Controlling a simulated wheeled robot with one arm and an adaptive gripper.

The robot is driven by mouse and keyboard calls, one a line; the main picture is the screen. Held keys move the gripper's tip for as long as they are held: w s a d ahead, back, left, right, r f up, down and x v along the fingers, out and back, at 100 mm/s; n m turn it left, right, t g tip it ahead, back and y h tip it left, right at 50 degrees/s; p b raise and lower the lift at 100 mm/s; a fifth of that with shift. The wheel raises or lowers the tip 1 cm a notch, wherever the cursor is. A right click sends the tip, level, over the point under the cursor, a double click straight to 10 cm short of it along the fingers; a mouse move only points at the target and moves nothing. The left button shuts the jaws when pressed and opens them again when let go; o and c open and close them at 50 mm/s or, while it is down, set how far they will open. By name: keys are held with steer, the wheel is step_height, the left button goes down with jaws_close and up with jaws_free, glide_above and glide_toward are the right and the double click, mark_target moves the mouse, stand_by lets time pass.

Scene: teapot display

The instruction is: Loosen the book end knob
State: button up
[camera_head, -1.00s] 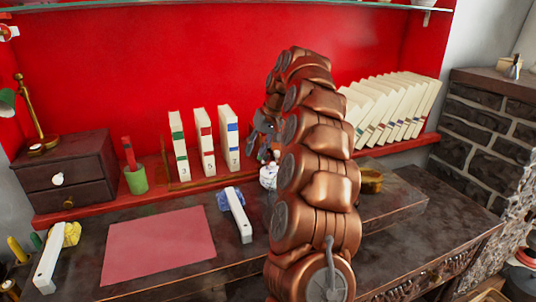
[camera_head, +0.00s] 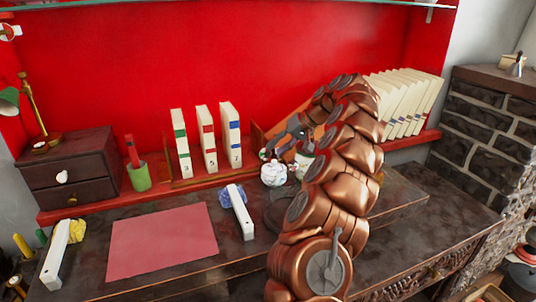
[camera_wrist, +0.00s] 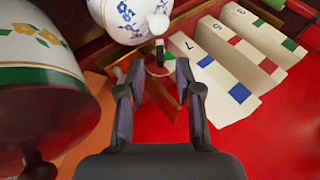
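My gripper (camera_wrist: 157,66) is open, its two fingertips apart with nothing clearly held between them; in the head view my gripper (camera_head: 285,150) is above and beside the white teapot. A wooden book end (camera_wrist: 163,92) lies between and beyond the fingers in the wrist view. A small dark piece (camera_wrist: 160,52), which may be the book end knob, shows just past the fingertips; it is too small to be sure. In the head view the book end (camera_head: 257,138) stands right of three numbered books (camera_head: 207,140), and its knob cannot be made out.
A white floral teapot (camera_wrist: 130,18) is close beyond the fingertips; it also shows in the head view (camera_head: 273,174). A large green-banded vessel (camera_wrist: 40,60) is close at left. Leaning books (camera_head: 405,100) stand at right. A red mat (camera_head: 160,242) and a handled tool (camera_head: 240,215) lie on the desk.

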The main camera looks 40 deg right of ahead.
mark_target(270, 152)
steer(key=shift+x, duration=1.9)
